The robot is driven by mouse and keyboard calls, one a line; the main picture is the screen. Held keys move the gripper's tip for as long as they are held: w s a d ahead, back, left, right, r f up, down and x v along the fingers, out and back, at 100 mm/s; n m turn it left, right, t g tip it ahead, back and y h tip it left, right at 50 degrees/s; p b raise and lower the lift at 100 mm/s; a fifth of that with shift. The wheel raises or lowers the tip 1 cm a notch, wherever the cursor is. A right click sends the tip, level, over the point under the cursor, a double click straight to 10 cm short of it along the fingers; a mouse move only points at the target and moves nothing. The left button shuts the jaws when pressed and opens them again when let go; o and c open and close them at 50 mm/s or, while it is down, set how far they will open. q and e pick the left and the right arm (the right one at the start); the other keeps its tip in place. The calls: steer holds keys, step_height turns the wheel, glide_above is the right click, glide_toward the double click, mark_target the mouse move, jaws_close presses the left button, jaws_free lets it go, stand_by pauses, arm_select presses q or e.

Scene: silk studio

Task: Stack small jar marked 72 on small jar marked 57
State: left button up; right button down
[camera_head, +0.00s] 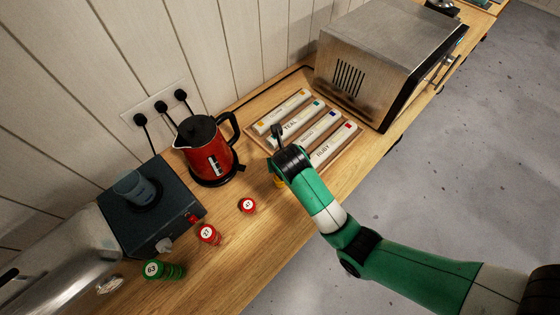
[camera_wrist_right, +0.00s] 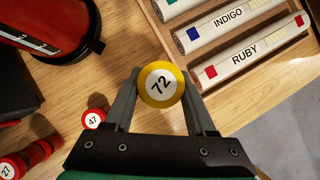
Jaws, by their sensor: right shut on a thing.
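The small jar marked 72 (camera_wrist_right: 161,84) is yellow with a white label and is held between the fingers of my right gripper (camera_wrist_right: 160,90). In the head view only a sliver of it (camera_head: 279,182) shows beside my right gripper (camera_head: 277,165), over the counter by the roll tray. I cannot read a 57 on any jar. A red jar whose label seems to read 47 (camera_head: 247,205) stands on the counter, also in the right wrist view (camera_wrist_right: 93,119). A red jar that seems to read 27 (camera_head: 208,235) stands nearer the appliance. My left gripper is out of view.
A green jar marked 63 (camera_head: 164,270) stands at the lower left. A red kettle (camera_head: 207,155) stands behind the jars, beside a dark appliance (camera_head: 150,215). A wooden tray (camera_head: 351,139) with labelled rolls lies behind my gripper. A steel oven (camera_head: 385,60) stands beyond it. Counter in front of the jars is clear.

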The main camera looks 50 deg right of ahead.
steer(key=shift+f, duration=0.25)
steer(key=shift+c, duration=0.7)
jaws_free()
steer(key=shift+r, duration=0.1)
steer(key=p+v, duration=0.4)
steer(key=v, duration=0.7)
steer(key=shift+s+r+p, duration=0.15)
steer(key=shift+r+p, duration=0.15)
steer(key=shift+p, duration=0.1)
